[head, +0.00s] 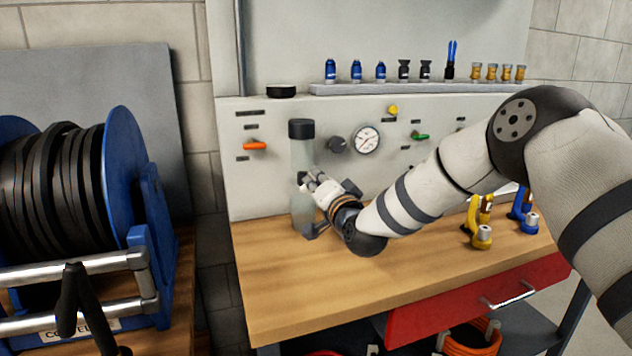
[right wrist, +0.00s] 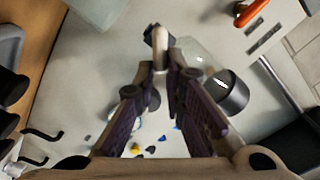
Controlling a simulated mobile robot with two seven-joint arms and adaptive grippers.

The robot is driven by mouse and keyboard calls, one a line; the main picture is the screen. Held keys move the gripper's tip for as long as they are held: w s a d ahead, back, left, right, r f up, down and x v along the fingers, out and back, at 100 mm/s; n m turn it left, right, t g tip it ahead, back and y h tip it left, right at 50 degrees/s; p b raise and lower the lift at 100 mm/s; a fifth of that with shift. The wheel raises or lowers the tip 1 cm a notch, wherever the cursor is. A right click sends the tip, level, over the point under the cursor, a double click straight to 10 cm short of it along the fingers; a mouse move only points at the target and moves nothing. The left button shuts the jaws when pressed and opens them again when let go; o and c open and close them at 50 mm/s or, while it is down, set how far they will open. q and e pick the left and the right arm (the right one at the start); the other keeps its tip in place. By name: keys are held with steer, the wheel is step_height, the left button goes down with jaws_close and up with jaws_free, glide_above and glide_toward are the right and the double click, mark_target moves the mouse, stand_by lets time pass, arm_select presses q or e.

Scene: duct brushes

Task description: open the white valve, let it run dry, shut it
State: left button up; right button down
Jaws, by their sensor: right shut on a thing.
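A clear cylinder (head: 302,154) with a black cap stands upright against the pale panel at the bench's left end. In the right wrist view, the cylinder's dark cap (right wrist: 231,92) is at the right. The white valve (right wrist: 160,52) shows there as a pale lever beside a dark fitting, between my fingertips. My right gripper (head: 312,184) is in front of the cylinder and shut on the lever; the fingers (right wrist: 162,75) cover part of it. In the head view the lever is hard to tell from the pale fingers. No water flow can be made out. My left gripper is out of view.
The panel carries an orange handle (head: 255,146), a black knob (head: 337,144), a gauge (head: 367,140) and a green handle (head: 420,136). Yellow fittings (head: 481,236) stand at the bench's right. A blue hose reel (head: 125,170) is at left. The bench's front (head: 300,300) is clear.

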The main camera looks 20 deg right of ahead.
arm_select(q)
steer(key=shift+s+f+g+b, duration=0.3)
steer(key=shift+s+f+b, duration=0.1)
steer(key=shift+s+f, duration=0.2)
arm_select(e)
steer(key=shift+d+f+m, duration=0.1)
steer(key=shift+f+m, duration=0.15)
steer(key=shift+m, duration=1)
steer(key=shift+a+f+m, duration=0.1)
steer(key=shift+f+m, duration=0.1)
steer(key=shift+m, duration=1)
steer(key=shift+d+f+m, duration=0.1)
steer(key=shift+f+m, duration=0.15)
steer(key=shift+m, duration=1.3)
steer(key=c, duration=1.7)
jaws_free()
steer(key=shift+o, duration=0.2)
steer(key=s, duration=1.2)
steer(key=shift+d, duration=0.2)
